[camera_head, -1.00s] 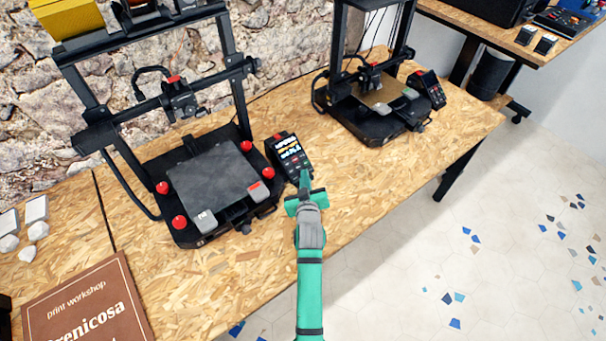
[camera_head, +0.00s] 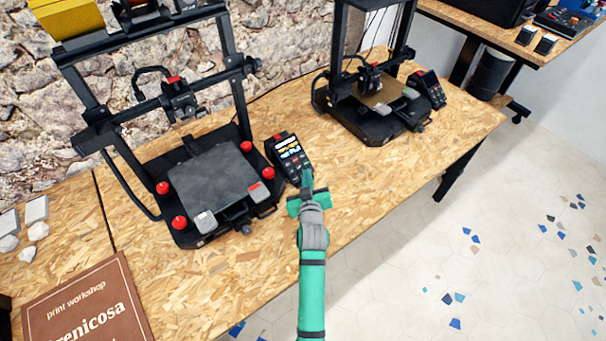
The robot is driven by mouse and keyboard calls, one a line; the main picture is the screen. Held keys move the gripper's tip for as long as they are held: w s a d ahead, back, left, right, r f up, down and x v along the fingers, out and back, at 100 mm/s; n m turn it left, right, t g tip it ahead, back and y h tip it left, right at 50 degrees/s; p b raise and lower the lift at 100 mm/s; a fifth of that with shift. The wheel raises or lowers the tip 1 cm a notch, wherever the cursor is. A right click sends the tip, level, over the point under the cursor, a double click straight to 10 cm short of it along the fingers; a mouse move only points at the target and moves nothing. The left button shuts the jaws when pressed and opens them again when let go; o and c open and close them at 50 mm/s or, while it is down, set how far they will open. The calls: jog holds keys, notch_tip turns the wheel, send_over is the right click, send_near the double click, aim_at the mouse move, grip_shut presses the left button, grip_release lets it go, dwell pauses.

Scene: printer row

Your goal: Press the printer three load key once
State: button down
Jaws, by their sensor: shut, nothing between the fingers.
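Two printers show on the wooden bench. The nearer black printer (camera_head: 214,172) has red knobs at its bed corners and a control box (camera_head: 288,152) with a lit screen at its right. The farther printer (camera_head: 372,118) has a tan bed and its own control box (camera_head: 428,90) at its right. I cannot read which printer is number three, and the key labels are too small to read. My gripper (camera_head: 307,180) is shut and empty, with its tips at the lower front edge of the nearer control box. They hide part of that edge, and I cannot tell whether they touch it.
A brown print workshop sign (camera_head: 88,305) lies at the bench's front left, near small white pieces (camera_head: 37,231). Bare bench (camera_head: 345,175) lies right of my gripper. A second table (camera_head: 490,28) stands at the back right, with open tiled floor in front.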

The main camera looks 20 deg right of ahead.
jog(key=shift+s+d+r, duration=0.3)
jog(key=shift+s+r, duration=0.45)
jog(key=shift+r, duration=0.25)
jog(key=shift+s+d+r, duration=0.25)
jog(key=shift+s+r, duration=0.45)
jog(key=shift+r, duration=0.25)
jog(key=shift+f, duration=0.1)
